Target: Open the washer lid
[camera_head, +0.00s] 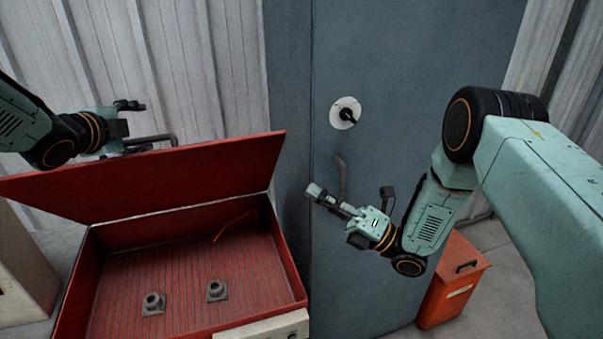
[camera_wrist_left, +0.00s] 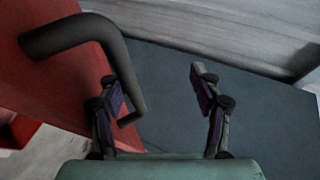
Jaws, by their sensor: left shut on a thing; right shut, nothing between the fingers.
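The red washer (camera_head: 292,262) is an open-topped box at the lower left of the head view, with a ribbed floor. Its red lid (camera_head: 215,172) stands raised and tilted at the back edge, so the inside shows. A dark bent handle (camera_head: 168,138) sits at the lid's top; it is large in the left wrist view (camera_wrist_left: 75,32). My right gripper (camera_head: 328,200) is shut and empty, in front of the grey cabinet.
Two grey fittings (camera_head: 153,303) (camera_head: 217,290) and an orange bent rod (camera_head: 235,225) are inside the washer. A tall grey-blue cabinet (camera_head: 400,60) with a round dial (camera_head: 345,112) and bar handle (camera_head: 342,178) stands behind. An orange bin (camera_head: 455,283) is at right.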

